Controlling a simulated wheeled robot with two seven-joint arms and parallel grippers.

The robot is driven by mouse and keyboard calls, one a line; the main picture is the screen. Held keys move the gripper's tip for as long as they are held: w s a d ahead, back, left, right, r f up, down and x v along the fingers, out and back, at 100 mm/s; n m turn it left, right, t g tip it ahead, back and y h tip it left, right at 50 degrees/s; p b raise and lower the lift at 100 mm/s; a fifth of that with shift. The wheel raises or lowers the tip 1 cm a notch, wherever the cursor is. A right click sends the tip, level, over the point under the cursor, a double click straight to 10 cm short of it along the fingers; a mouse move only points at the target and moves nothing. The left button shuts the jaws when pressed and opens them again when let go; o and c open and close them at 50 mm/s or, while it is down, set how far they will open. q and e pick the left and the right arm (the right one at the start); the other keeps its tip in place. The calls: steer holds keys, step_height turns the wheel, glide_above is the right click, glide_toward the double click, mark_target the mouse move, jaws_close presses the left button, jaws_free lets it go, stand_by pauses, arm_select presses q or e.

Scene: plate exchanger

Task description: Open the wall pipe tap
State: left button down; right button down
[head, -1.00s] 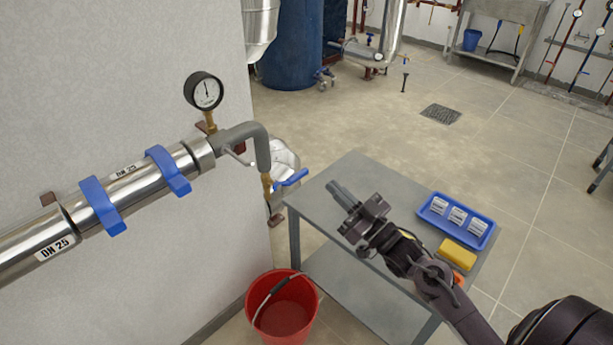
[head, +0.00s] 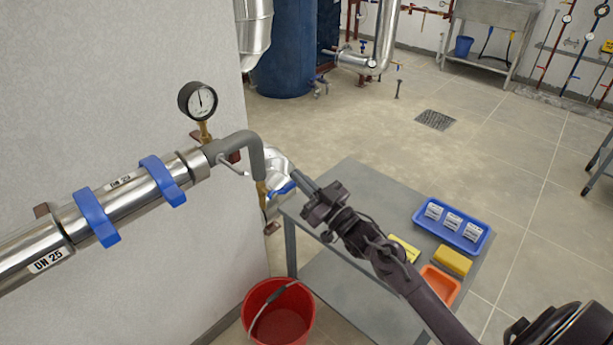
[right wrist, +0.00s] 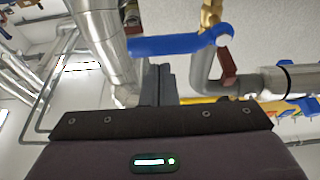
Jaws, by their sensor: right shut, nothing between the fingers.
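The wall pipe tap (head: 261,194) is a brass valve under the bent grey pipe end, with a blue lever (head: 283,188) sticking out to the right. In the right wrist view the blue lever (right wrist: 175,45) runs across the upper middle from its hub beside the brass body (right wrist: 210,14). My right gripper (head: 298,177) is shut and empty, its fingertips at the free end of the lever in the head view. In the right wrist view its fingers (right wrist: 160,84) show just below the lever; I cannot tell whether they touch it. My left gripper is out of view.
A red bucket (head: 278,312) stands on the floor below the tap. A grey table (head: 375,190) to the right bears a blue tray (head: 424,221), a yellow sponge-like block (head: 453,262) and an orange tray (head: 440,284). A gauge (head: 198,101) rises above the pipe (head: 120,200).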

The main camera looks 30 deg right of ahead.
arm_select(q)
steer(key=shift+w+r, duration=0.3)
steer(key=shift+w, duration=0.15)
arm_select(e)
steer(key=shift+f, duration=0.4)
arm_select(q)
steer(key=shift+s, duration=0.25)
